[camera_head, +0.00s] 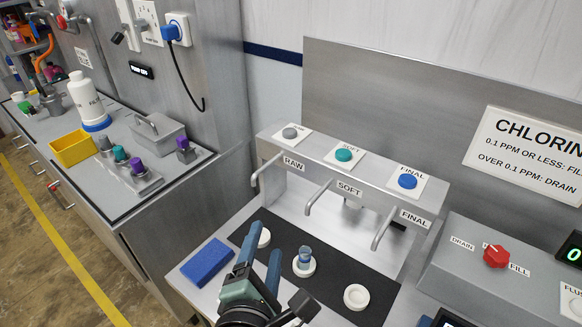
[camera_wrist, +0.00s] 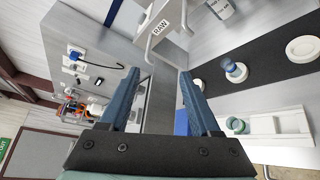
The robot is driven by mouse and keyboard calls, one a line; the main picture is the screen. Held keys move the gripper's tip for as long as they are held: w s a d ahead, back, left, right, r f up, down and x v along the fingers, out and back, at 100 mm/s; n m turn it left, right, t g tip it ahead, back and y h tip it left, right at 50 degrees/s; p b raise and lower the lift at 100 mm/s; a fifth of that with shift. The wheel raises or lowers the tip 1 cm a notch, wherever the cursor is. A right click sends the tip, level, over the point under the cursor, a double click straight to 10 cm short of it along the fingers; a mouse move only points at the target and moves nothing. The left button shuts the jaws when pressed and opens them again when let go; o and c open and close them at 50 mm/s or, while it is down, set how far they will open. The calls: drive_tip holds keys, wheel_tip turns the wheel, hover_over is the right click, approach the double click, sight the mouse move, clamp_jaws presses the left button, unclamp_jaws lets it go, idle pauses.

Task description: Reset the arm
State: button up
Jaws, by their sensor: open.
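My gripper (camera_head: 262,249) is open and empty in the head view. Its two blue fingers point up and away over the left part of the black mat (camera_head: 333,277), in front of the tap unit. In the wrist view my gripper (camera_wrist: 155,92) also shows open, with nothing between the fingers. A small blue-tinted vial (camera_head: 305,255) stands on the middle white disc (camera_head: 304,267) of the mat, to the right of the fingers and apart from them. The vial also shows in the wrist view (camera_wrist: 235,70).
Three spouts marked RAW (camera_head: 266,170), SOFT (camera_head: 318,197) and FINAL (camera_head: 382,229) overhang the mat. A blue sponge-like block (camera_head: 207,261) lies left of my gripper. A grey box with a red knob (camera_head: 496,256) stands right. The left counter holds a yellow bin (camera_head: 73,149) and a white bottle (camera_head: 87,100).

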wheel_tip(320, 180, up, 24)
drive_tip(key=w+d+m+t, duration=0.2)
drive_tip(key=m+t, duration=0.4)
drive_tip(key=m, duration=0.6)
drive_tip(key=s+d+r+m+t, duration=0.1)
drive_tip(key=s+r+m+t, duration=0.2)
drive_tip(key=r, duration=0.7)
drive_tip(key=s+d+r+m+t+y, duration=0.1)
drive_tip(key=s+r+m+t, duration=0.2)
drive_tip(key=s+r+m, duration=0.3)
wheel_tip(320, 180, up, 4)
drive_tip(key=shift+s+r+m, duration=0.1)
drive_tip(key=shift+s+m, duration=0.3)
drive_tip(key=shift+m, duration=0.6)
drive_tip(key=shift+f, duration=0.2)
